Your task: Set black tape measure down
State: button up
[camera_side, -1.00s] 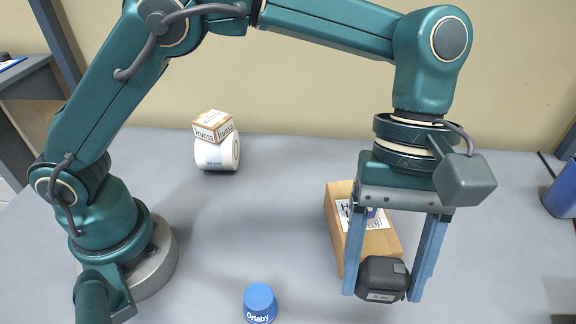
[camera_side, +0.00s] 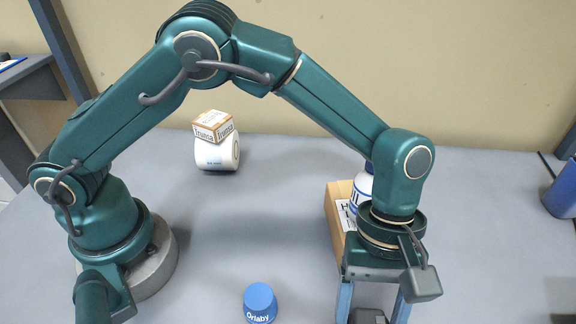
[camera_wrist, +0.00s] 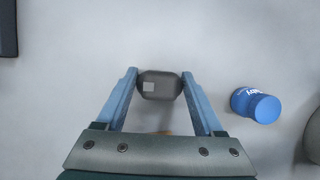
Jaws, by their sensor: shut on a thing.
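My gripper (camera_wrist: 159,88) is shut on the black tape measure (camera_wrist: 158,85), which sits between the two blue fingertips in the wrist view. In the side view only the top of the tape measure (camera_side: 369,316) shows at the bottom edge, between my gripper's fingers (camera_side: 374,312). The picture's edge cuts off the fingertips there, so I cannot tell whether the tape measure touches the table.
A cardboard box (camera_side: 338,205) and a white and blue bottle (camera_side: 362,187) are behind my gripper. A blue Orlaby cup-shaped item (camera_side: 260,302) stands to the left. A small Truma box (camera_side: 212,126) rests on a white roll (camera_side: 216,154).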

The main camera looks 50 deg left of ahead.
jog(key=o, duration=1.6)
jog(key=shift+f, duration=0.15)
jog(key=shift+c, duration=0.2)
jog(key=w+a+r+m+t, duration=0.15)
jog(key=a+r, duration=0.25)
jog(key=r, duration=0.4)
jog(key=w+a+r+t, duration=0.1)
jog(key=w+a+r, duration=0.2)
jog(key=a+r, duration=0.3)
jog(key=s+a+m+t+y, duration=0.1)
jog(key=s+a+m+t, duration=0.2)
jog(key=a, duration=0.5)
jog(key=s+a+m+t+y, duration=0.2)
jog(key=s+a+m+t, duration=0.1)
jog(key=s+a, duration=0.3)
jog(key=shift+a+m, duration=0.75)
jog(key=shift+a, duration=0.45)
